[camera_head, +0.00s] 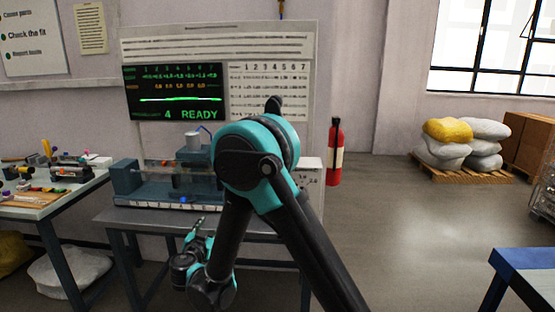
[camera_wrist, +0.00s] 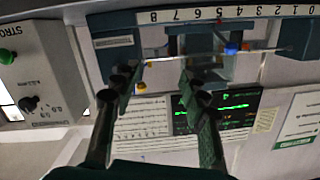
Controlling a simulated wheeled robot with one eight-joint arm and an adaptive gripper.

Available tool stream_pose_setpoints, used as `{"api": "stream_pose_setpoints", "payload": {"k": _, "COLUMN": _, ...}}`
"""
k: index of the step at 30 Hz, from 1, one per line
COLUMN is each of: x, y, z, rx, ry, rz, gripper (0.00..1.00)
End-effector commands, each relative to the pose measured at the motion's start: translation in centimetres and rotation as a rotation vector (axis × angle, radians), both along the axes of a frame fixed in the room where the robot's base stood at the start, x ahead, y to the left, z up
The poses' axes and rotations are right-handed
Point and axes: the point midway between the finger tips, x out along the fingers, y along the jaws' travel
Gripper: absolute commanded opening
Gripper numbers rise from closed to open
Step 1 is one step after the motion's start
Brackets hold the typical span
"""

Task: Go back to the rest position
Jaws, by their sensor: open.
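My gripper (camera_head: 196,230) is small in the head view, in front of the grey bench and low beside my folded arm. In the wrist view my gripper (camera_wrist: 157,82) shows two dark fingers spread apart with nothing between them. The pump rig (camera_head: 125,178) stands on the bench, with a clear tube and a grey block. It also shows upside down in the wrist view (camera_wrist: 112,50), beyond the fingertips. A gap shows between fingers and rig, but its depth is hard to tell. My arm hides the rig's right end in the head view.
The grey bench (camera_head: 115,217) holds the rig, below a screen (camera_head: 174,92) reading "4 READY". A parts table (camera_head: 30,209) stands at the left. A red extinguisher (camera_head: 334,155) hangs on the wall. A blue-edged table (camera_head: 522,270) is at the lower right. The floor between is clear.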

Motion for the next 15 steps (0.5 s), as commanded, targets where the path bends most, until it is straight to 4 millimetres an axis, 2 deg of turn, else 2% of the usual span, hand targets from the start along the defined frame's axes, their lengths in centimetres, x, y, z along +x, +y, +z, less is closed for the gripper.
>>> {"api": "stream_pose_setpoints", "payload": {"k": 8, "x": 2.5, "y": -9.5, "z": 0.0, "rx": -0.117, "ry": 0.166, "rz": -0.108, "gripper": 0.44}}
{"api": "stream_pose_setpoints", "payload": {"k": 11, "x": 2.8, "y": -14.6, "z": -0.2, "rx": -0.174, "ry": 0.265, "rz": -0.151, "gripper": 0.44}}
{"api": "stream_pose_setpoints", "payload": {"k": 15, "x": 1.8, "y": -23.0, "z": -0.9, "rx": -0.252, "ry": 0.447, "rz": -0.196, "gripper": 0.44}}
